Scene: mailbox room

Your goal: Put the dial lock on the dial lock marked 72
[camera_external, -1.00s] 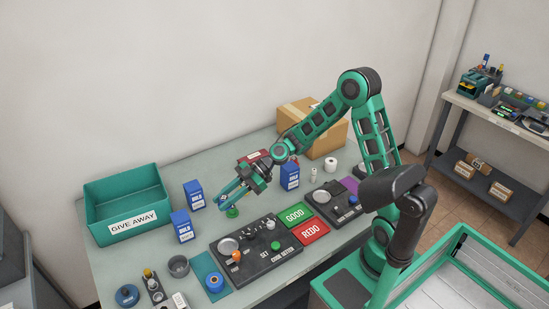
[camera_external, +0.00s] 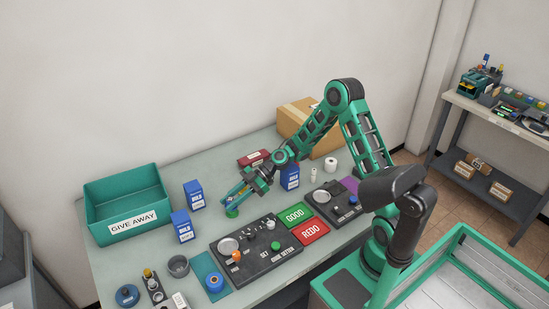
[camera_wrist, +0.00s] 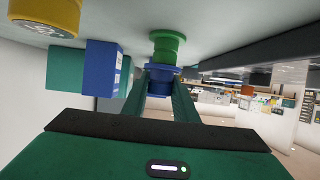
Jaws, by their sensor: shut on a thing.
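My gripper (camera_external: 231,199) is low over the table in the external view, with its fingers tilted down. In the wrist view, its fingertips (camera_wrist: 160,80) are shut on a blue round dial lock (camera_wrist: 160,77). A green round dial lock (camera_external: 231,212) stands on the table just below the fingertips. In the wrist view the green lock (camera_wrist: 167,45) is directly beyond the blue one and lined up closely with it. I cannot tell whether the two touch. No number 72 is readable on either.
A teal GIVE AWAY bin (camera_external: 124,203) stands at left. Blue boxes (camera_external: 194,194) (camera_external: 182,226) stand left of the gripper, and another (camera_external: 290,177) to its right. A dark control panel (camera_external: 256,248) lies in front. Another blue round piece (camera_external: 214,282) sits on a teal mat.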

